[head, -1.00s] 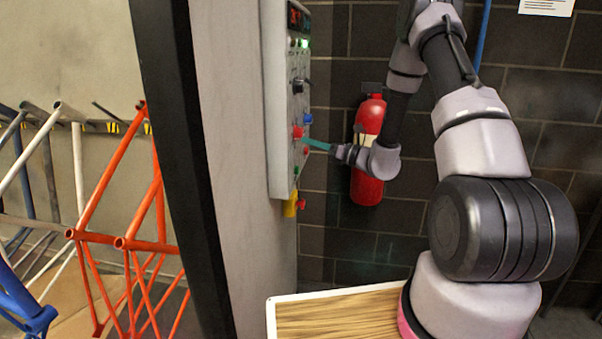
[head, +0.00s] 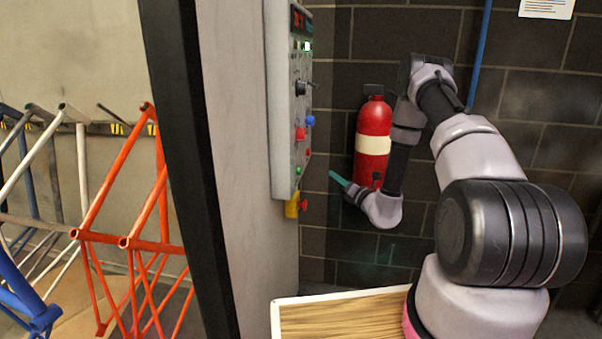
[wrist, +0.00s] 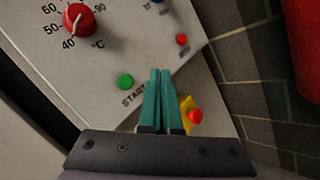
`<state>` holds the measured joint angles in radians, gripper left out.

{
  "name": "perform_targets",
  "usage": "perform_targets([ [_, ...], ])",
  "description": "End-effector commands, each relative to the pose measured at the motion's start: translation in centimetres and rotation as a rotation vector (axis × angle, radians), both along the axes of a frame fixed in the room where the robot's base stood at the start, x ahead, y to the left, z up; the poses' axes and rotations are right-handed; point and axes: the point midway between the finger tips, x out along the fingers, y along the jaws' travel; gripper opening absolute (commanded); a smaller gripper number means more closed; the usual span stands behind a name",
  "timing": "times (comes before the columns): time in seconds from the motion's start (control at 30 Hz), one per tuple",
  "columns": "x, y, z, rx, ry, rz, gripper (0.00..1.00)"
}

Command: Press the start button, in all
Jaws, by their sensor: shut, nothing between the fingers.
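The start button is a small green round button (wrist: 125,82) on the grey control panel (wrist: 130,35) in the wrist view, with the label START beside it, partly covered by my fingers. In the head view the panel (head: 283,110) is seen nearly edge-on, and a small green button (head: 298,170) shows near its lower end. My gripper (wrist: 159,72) has teal fingers, shut together with nothing between them. In the wrist view the fingertips appear just right of the green button. In the head view the gripper (head: 334,175) is right of the panel, apart from it.
A red dial (wrist: 79,19) with a temperature scale and a small red button (wrist: 182,39) are on the panel. A yellow box with a red knob (head: 292,206) is below the panel. A fire extinguisher (head: 373,140) hangs on the brick wall behind my arm.

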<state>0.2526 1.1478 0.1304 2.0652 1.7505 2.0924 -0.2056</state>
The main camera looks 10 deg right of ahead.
Motion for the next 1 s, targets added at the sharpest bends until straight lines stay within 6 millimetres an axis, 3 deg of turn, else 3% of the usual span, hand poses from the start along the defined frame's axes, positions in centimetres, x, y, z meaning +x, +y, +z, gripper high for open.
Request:
perform_targets([
  [0.6, 2.3, 7.1, 0.0, 0.000, -0.001, 0.003, 0.00],
  [1.0, 2.6, 8.2, 0.0, 0.000, 0.000, 0.001, 0.00],
])
